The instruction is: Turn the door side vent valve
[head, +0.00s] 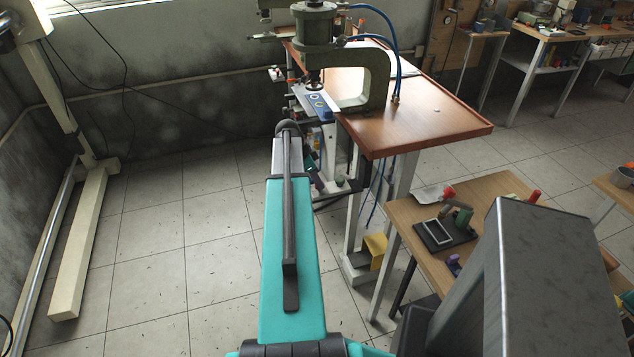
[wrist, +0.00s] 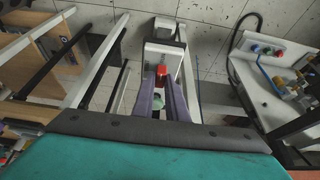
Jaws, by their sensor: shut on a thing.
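In the wrist view, my gripper (wrist: 161,80) reaches away from the camera with its two purple-grey fingers on either side of a small red part (wrist: 161,71). It is shut on this red part, which looks like the handle of the vent valve. A pale block (wrist: 163,54) lies just beyond it. A small pale green round thing (wrist: 158,101) shows between the fingers nearer the camera. In the head view, my teal arm stretches toward the press table and hides the fingers and the valve.
A grey-green press (head: 376,80) stands on the brown-topped table (head: 440,128), with blue hoses above. A panel with coloured buttons (wrist: 266,50) is at the right in the wrist view. A low wooden table (head: 405,212) with small items stands at right.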

